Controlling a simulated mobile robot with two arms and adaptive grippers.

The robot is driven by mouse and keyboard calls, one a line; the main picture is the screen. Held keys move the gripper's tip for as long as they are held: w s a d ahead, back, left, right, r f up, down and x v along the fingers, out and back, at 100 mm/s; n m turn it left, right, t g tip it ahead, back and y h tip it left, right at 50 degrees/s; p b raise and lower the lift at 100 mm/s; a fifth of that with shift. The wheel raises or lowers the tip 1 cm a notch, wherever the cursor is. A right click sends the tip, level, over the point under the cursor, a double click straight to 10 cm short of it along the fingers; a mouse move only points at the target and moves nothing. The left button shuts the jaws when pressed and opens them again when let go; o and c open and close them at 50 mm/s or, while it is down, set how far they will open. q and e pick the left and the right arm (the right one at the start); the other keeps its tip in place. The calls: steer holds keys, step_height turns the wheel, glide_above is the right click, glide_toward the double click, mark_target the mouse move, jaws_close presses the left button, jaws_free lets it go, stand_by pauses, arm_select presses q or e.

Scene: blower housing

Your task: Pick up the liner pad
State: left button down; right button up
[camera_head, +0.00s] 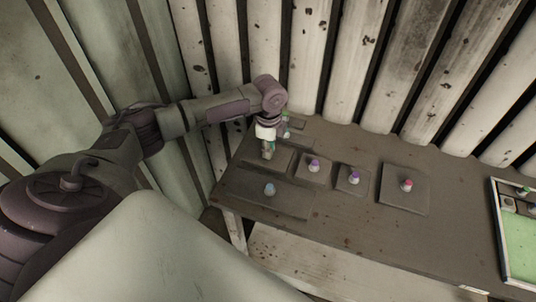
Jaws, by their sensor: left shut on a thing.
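My left gripper (267,155) comes down at the left end of the table. It is shut on the knob of a flat dark plate (283,160), which I take to be the liner pad. The knob itself is hidden by the fingers. The plate looks level and close to the tabletop; I cannot tell whether it is touching it. My right gripper is not in view.
Several flat plates with knobs lie around on the table (330,225): blue-grey knob (269,189) in front, purple knobs (314,165) and (354,176) to the right, red knob (406,185) beyond. A white-rimmed green tray (520,250) is at the right. Corrugated walls stand behind.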

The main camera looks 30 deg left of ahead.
mark_target(273, 154)
arm_select(q)
steer(key=shift+r, duration=0.45)
steer(key=r, duration=0.1)
steer(key=r+b, duration=0.1)
steer(key=d+r, duration=0.1)
steer(key=shift+w+r+b, duration=0.25)
steer(key=shift+w+b, duration=0.05)
steer(key=shift+b, duration=0.1)
steer(key=w+d+r+p, duration=0.3)
steer(key=w+d+r, duration=0.1)
steer(key=d+r, duration=0.5)
step_height(273, 154, up, 3)
steer(key=shift+w+d+f+p, duration=0.15)
steer(key=shift+d+p, duration=0.15)
steer(key=shift+p, duration=0.05)
steer(key=shift+d+f, duration=0.1)
